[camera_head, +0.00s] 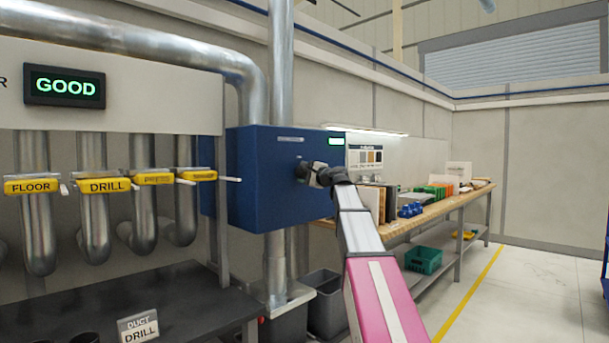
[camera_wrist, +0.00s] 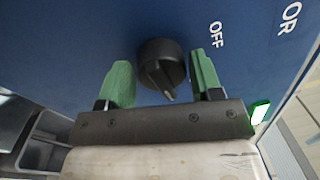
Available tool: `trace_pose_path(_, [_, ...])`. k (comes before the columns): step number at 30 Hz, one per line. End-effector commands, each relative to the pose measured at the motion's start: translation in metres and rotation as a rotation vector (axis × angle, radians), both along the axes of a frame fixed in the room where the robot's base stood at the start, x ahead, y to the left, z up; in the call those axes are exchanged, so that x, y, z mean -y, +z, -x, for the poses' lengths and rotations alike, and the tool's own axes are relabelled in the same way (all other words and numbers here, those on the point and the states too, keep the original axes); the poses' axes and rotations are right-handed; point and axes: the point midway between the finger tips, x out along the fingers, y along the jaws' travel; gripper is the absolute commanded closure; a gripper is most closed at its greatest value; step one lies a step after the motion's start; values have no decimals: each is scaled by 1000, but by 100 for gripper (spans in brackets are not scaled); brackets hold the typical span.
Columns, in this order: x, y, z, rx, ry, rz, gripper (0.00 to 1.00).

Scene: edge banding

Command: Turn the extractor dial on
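The extractor is a dark blue box (camera_head: 262,190) on the wall in the head view, with a lit green indicator (camera_head: 336,142) at its upper right. In the wrist view its black round dial (camera_wrist: 160,66) sits on the blue face, with a pointer ridge toward the bottom of the picture. White lettering OFF (camera_wrist: 216,36) is beside it. My gripper (camera_wrist: 162,82) has its green fingers on either side of the dial, with visible gaps, so it is open around the dial. In the head view my gripper (camera_head: 304,170) is at the box's front and hides the dial.
A GOOD display (camera_head: 65,86) and yellow-labelled duct gates, including DRILL (camera_head: 104,186), are at left. A dark table (camera_head: 180,305) stands below them. A wooden bench (camera_head: 440,208) with various items runs along the wall at right. Bins (camera_head: 325,305) stand under the box.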

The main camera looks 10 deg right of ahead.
Motion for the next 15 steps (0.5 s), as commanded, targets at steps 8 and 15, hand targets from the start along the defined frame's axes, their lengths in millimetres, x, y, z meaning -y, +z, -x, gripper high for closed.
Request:
trace_pose_path(8, [0,0,0,1,0,1,24])
trace_pose_path(15, [9,-1,14,2,-1,1,24])
